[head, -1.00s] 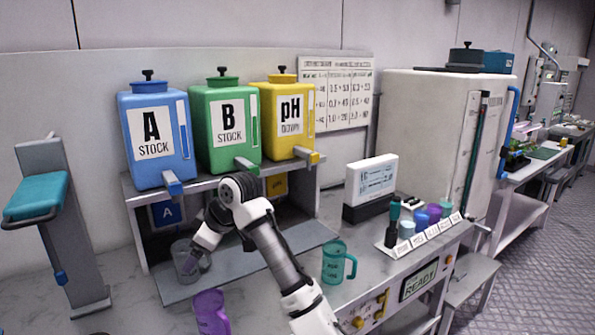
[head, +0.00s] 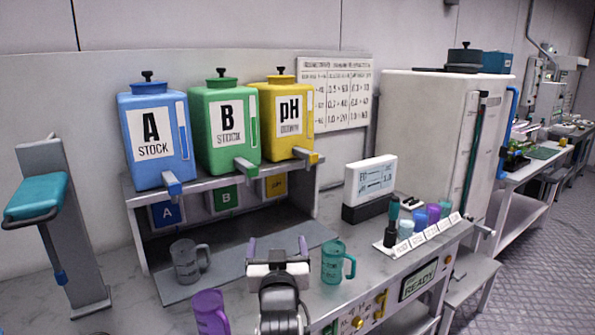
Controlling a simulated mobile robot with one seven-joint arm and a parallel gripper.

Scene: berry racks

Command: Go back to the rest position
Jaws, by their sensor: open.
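My gripper (head: 278,246) is open and empty in the head view. Its two purple-grey fingers stand apart and point away from me, over the front of the bench. A teal mug (head: 333,263) stands upright just right of the gripper. A grey see-through mug (head: 186,262) stands on the dark shelf board to the left, apart from the gripper. A purple mug (head: 209,312) stands nearer to me at the lower left.
Blue (head: 158,136), green (head: 226,124) and yellow (head: 286,117) stock tanks with taps stand on a raised shelf behind. A meter (head: 371,178) and a rack of small coloured vials (head: 427,224) are to the right. A teal-padded stand (head: 60,230) is at left.

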